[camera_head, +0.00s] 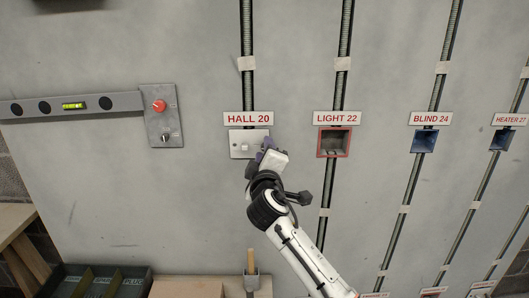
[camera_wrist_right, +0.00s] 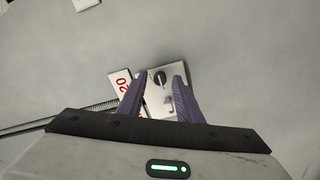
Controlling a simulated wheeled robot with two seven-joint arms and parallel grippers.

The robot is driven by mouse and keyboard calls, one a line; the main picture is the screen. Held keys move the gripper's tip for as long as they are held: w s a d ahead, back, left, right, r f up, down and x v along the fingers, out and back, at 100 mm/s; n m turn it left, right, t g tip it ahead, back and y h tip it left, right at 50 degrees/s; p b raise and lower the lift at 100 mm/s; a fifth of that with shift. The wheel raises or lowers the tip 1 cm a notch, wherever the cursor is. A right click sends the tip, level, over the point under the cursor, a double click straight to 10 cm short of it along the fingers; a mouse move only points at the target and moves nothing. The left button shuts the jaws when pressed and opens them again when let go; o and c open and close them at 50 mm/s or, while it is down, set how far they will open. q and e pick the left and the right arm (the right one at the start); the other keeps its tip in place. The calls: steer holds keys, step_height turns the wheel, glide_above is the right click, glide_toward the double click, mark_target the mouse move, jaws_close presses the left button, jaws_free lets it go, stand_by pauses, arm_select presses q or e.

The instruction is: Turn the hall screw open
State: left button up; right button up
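The hall switch plate (camera_head: 236,148) is a white square plate on the grey wall, under the red-lettered HALL 20 label (camera_head: 248,119). In the right wrist view the plate (camera_wrist_right: 151,97) shows a small dark round part (camera_wrist_right: 160,77), probably the screw, and a pale raised piece (camera_wrist_right: 168,100). My right gripper (camera_head: 268,146) is at the plate's right side in the head view and covers part of it. In the wrist view its purple fingers (camera_wrist_right: 162,76) are apart, with the dark part between their tips. I cannot tell whether they touch it. My left gripper is out of view.
To the right are the LIGHT 22 red-framed box (camera_head: 333,155), the BLIND 24 blue box (camera_head: 424,141) and the HEATER 27 box (camera_head: 501,139). A grey panel with a red knob (camera_head: 159,106) is on the left. Bins (camera_head: 100,280) stand low at left.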

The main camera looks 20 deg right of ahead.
steer(key=shift+s, duration=0.1)
steer(key=b+v, duration=0.1)
steer(key=v, duration=0.9)
steer(key=shift+s, duration=0.1)
steer(key=s+a+f+m+g+y, duration=0.15)
steer(key=s+f, duration=0.25)
steer(key=f, duration=0.6)
steer(key=s+f+g+y, duration=0.2)
steer(key=s+f, duration=0.3)
steer(key=f, duration=0.4)
steer(key=s+f+m+g+y, duration=0.15)
steer(key=s+f, duration=0.25)
steer(key=f, duration=0.6)
steer(key=s+f+m+g+y, duration=0.1)
steer(key=s+f+m+g, duration=0.1)
steer(key=s+f, duration=0.4)
steer(key=s+f+m+g+y, duration=0.1)
steer(key=s+f, duration=0.6)
steer(key=s, duration=0.8)
steer(key=shift+s+f+m+g, duration=0.25)
steer(key=shift+m+g, duration=0.15)
steer(key=shift+m, duration=0.5)
